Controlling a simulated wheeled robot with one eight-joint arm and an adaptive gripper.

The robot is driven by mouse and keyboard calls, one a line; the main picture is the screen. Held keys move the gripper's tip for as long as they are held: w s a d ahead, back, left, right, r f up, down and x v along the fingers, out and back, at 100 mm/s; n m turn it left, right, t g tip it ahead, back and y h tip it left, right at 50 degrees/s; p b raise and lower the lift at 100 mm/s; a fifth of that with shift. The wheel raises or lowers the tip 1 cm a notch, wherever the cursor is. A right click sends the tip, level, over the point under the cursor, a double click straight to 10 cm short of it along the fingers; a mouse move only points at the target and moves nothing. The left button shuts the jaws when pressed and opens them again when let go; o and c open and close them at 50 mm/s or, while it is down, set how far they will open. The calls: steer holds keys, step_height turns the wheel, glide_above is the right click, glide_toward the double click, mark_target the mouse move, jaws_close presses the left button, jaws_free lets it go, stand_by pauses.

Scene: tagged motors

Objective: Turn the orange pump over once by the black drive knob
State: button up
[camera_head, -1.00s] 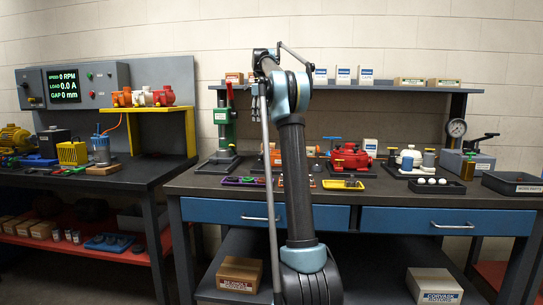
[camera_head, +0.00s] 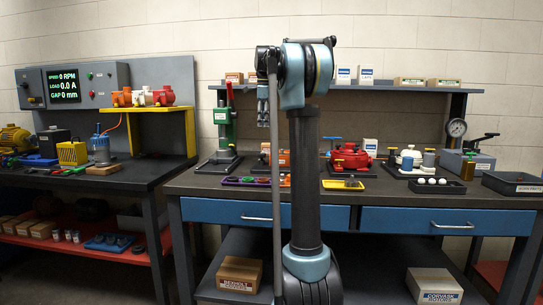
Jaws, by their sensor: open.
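The orange pump (camera_head: 284,158) stands on the right-hand bench, left of the red pump. My upright arm covers most of it, leaving only a part of its orange body at the arm's left edge. I cannot make out its black drive knob. My gripper (camera_head: 263,118) shows small, pointing down beside my arm, in front of the wall and higher in the picture than the orange pump. It is open and appears empty, apart from the pump.
A green press (camera_head: 223,130) stands to the left. A purple tray (camera_head: 245,182) and a yellow tray (camera_head: 343,185) lie at the bench front. A shelf (camera_head: 400,89) runs behind.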

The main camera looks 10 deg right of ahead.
steer(key=s+f+n, duration=0.4)
steer(key=s+f, duration=0.1)
steer(key=s, duration=0.5)
steer(key=s+f+n, duration=0.5)
steer(key=s, duration=0.5)
steer(key=shift+f+t, duration=0.2)
steer(key=shift+t, duration=0.1)
steer(key=shift+a, duration=0.1)
